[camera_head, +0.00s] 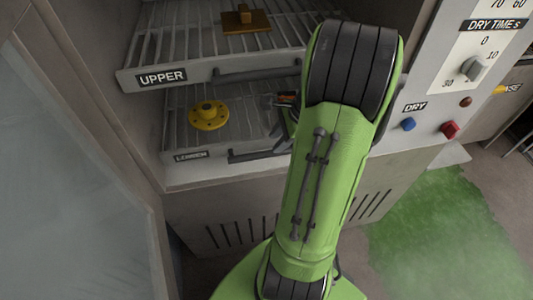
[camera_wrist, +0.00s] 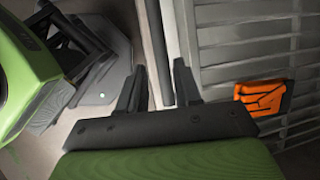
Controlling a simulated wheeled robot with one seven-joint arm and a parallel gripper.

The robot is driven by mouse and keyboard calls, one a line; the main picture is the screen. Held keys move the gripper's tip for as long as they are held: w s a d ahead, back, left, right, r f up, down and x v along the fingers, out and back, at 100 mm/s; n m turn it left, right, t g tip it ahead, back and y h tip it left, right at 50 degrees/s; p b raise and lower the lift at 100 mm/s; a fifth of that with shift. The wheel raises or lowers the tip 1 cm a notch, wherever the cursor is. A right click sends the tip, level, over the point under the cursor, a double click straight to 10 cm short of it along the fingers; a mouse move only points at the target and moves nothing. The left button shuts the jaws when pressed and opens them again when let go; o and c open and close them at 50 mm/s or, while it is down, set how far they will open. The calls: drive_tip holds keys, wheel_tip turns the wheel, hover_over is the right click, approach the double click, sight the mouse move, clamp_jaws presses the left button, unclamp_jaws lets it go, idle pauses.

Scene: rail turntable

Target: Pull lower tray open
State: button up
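The lower tray (camera_head: 190,156) is a wire rack with a pale front strip, sitting in the cabinet below the upper one. Its dark bar handle (camera_head: 250,156) runs along the front, and its right end is hidden behind my arm. My gripper (camera_head: 284,122) is by the right part of the lower tray, mostly hidden by my arm. In the wrist view my gripper (camera_wrist: 160,66) has its two dark fingers apart. A pale strip with a dark edge passes between and beyond them; I cannot tell whether they touch it.
A yellow flanged disc (camera_head: 208,115) and an orange piece (camera_wrist: 262,98) are on the lower rack. The upper tray (camera_head: 205,70) hangs above with a bronze block (camera_head: 245,20). A control panel (camera_head: 440,90) is at right; a pale door panel (camera_head: 60,180) is at left.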

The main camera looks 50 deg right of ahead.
sight(266, 152)
drive_tip(key=b+x, duration=0.2)
drive_tip(key=x, duration=0.4)
drive_tip(key=shift+w+a+f, duration=0.1)
drive_tip(key=shift+f, duration=0.15)
drive_tip(key=shift+r, duration=0.1)
clamp_jaws()
